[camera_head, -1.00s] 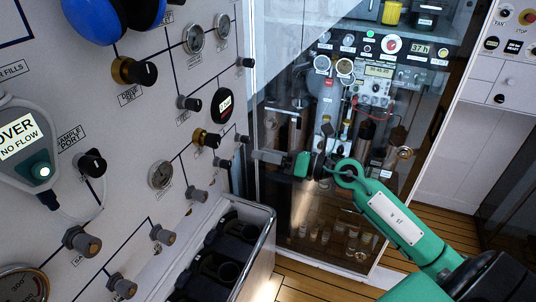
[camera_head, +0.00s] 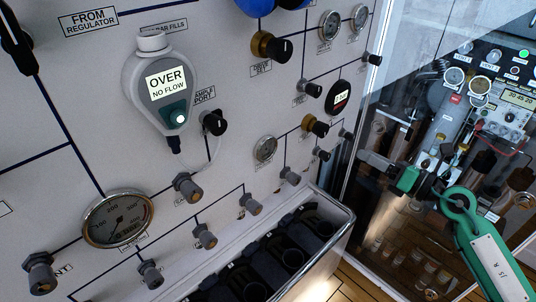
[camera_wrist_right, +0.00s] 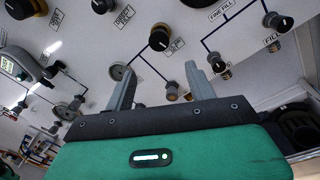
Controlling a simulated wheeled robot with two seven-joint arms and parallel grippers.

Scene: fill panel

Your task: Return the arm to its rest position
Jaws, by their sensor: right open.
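My right arm is green and comes in from the lower right of the head view. Its gripper (camera_head: 378,163) is to the right of the fill panel (camera_head: 225,140), in front of the glass. In the right wrist view the two grey fingers of the gripper (camera_wrist_right: 162,88) stand wide apart with nothing between them. They point toward the panel, and its knobs and gauges show beyond them. I cannot see contact with the panel. My left gripper does not show in either view.
A handheld meter (camera_head: 160,85) reading "OVER NO FLOW" is on the panel. A pressure gauge (camera_head: 118,218) and several knobs stick out. An open bin (camera_head: 345,222) with dark slots stands below the panel. A glass cabinet (camera_head: 440,120) with instruments is at the right.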

